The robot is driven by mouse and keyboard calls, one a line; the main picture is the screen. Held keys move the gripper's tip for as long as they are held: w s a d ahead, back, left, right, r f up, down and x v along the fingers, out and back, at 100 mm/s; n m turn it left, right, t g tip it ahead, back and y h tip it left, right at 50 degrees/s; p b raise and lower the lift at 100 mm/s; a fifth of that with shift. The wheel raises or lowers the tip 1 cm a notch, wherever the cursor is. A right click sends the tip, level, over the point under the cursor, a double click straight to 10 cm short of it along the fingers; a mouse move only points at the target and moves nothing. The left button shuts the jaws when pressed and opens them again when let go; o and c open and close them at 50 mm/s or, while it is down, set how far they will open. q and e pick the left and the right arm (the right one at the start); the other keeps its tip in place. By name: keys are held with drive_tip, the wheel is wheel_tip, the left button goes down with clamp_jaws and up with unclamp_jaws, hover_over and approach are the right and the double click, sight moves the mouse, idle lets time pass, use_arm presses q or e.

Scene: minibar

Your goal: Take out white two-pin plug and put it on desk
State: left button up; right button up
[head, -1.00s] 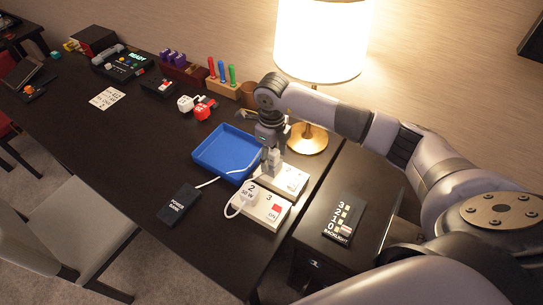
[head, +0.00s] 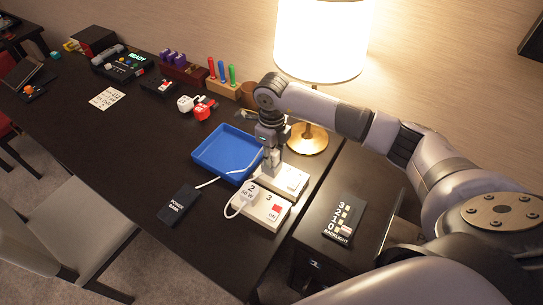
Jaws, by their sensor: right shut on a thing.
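My right gripper (head: 270,163) points down above the far end of the white socket strip (head: 290,178). It is shut on a small white piece, which I take to be the white two-pin plug; the fingers mostly hide it. A white cable (head: 235,173) runs from the black power bank (head: 178,205) across the blue tray's near edge up to the gripper. I cannot tell whether the plug's pins are clear of the socket. A white block marked 2 and 50 W (head: 249,194) sits on the strip's near part, beside a red ON switch. My left gripper is not in view.
The blue tray (head: 216,164) lies just left of the gripper. The lamp (head: 308,140) stands close behind my arm. A black backlight panel (head: 343,218) lies to the right. White and red plugs (head: 195,105) lie farther back. Bare desk (head: 125,150) is clear to the left.

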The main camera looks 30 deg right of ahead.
clamp_jaws()
idle(0.3)
drive_tip(key=shift+r+p, duration=1.85)
drive_tip(key=shift+r, duration=1.15)
